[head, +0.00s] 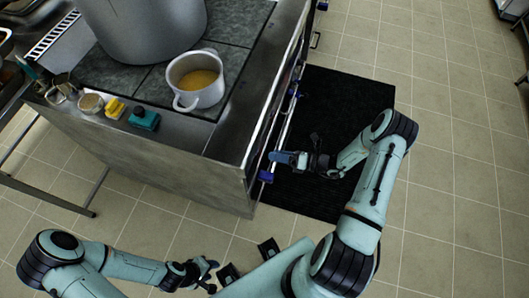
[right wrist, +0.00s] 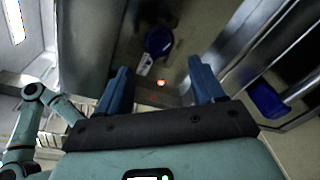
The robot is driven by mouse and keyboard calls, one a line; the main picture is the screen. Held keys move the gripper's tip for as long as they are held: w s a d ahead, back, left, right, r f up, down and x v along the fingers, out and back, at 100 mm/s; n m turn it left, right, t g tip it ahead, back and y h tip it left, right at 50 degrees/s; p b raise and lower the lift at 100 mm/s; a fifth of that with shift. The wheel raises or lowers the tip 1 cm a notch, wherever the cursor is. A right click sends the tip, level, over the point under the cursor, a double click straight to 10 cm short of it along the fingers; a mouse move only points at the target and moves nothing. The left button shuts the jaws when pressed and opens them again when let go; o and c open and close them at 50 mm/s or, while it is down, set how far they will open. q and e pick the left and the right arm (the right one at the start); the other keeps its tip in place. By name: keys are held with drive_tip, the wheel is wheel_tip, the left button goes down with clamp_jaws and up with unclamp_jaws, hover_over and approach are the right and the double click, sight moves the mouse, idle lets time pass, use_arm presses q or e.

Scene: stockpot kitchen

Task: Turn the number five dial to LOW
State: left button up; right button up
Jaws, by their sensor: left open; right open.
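Blue dials sit along the stove's front side. In the right wrist view a round blue dial (right wrist: 158,41) shows beyond my right gripper (right wrist: 157,68), between the lines of its two blue fingers, with a gap to it. A white label (right wrist: 145,64) and a lit red lamp (right wrist: 160,82) are beside that dial. The label's text is too small to read, so I cannot tell the dial's number or setting. In the head view my right gripper (head: 285,158) is open and empty near a blue dial (head: 266,176) at the stove's corner. My left gripper (head: 207,272) is open and empty, low in front.
A metal rail (head: 281,130) runs along the dial side; a blue piece (right wrist: 268,100) shows by it. On the stovetop stand a large stockpot (head: 150,30) and a white pot (head: 196,80) of yellow liquid. A black mat (head: 335,125) covers the floor beside it.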

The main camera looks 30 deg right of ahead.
drive_tip(key=v, duration=0.6)
idle(0.4)
drive_tip(key=s+a+f+n+g+h, duration=0.2)
drive_tip(key=s+a+f+n+g, duration=0.2)
drive_tip(key=n, duration=0.7)
drive_tip(key=s+a+f+n+g+h, duration=0.3)
drive_tip(key=s+a+n, duration=0.3)
drive_tip(key=a+n, duration=0.3)
drive_tip(key=s+a+f+n+g+h, duration=0.2)
drive_tip(key=s+a+f+n+g, duration=0.3)
drive_tip(key=n, duration=0.9)
drive_tip(key=shift+s+a+f+g+h, duration=0.4)
drive_tip(key=shift+a+g, duration=0.2)
drive_tip(key=shift+a, duration=0.3)
